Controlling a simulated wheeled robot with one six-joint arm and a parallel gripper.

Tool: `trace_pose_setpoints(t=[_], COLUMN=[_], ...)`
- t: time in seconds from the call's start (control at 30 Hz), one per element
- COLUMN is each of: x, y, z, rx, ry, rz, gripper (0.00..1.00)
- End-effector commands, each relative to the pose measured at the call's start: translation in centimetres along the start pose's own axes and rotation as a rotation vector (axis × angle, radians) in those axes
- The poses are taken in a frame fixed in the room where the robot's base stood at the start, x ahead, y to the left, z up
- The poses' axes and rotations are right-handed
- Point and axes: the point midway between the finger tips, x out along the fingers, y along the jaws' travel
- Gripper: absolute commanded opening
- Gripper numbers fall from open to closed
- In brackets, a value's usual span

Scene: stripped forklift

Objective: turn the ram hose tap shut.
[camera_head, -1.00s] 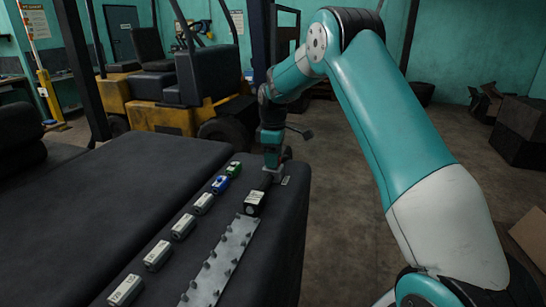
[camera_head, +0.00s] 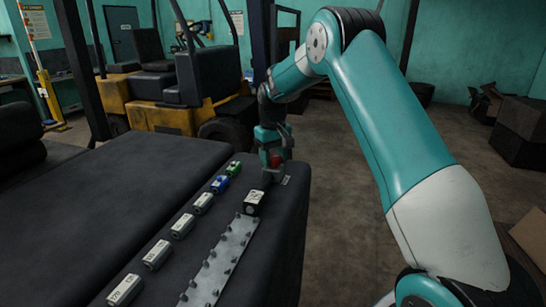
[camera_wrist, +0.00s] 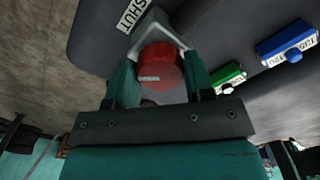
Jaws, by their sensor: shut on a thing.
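The ram hose tap shows in the wrist view as a round red knob (camera_wrist: 160,66) with a short white mark on its face, near the lower left. My gripper (camera_wrist: 158,88) is shut on the red knob, one teal finger on each side. A pale angular bracket shows behind the knob. A white SHUT label (camera_wrist: 136,18) lies up and left of it, apart from the white mark. In the head view my gripper (camera_head: 274,165) is at the far right end of the dark top, with a bit of red between its fingers.
A green tap (camera_head: 234,166) and a blue tap (camera_head: 220,183) stand left of my gripper, with several grey labelled blocks in line nearer. A studded metal strip (camera_head: 222,262) and a black labelled block (camera_head: 253,200) lie close by. Open floor is to the right.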

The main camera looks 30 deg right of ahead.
Motion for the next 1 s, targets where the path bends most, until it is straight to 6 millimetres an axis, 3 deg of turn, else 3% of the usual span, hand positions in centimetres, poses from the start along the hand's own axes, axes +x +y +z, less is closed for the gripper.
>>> trace_pose_setpoints(t=[0.6,1.0], x=[-0.14,-0.16], y=[0.07,0.12], z=[-0.05,-0.06], rx=[0.543,0.714], ry=[0.003,0.005], rz=[0.000,0.000], gripper=[0.25,0.25])
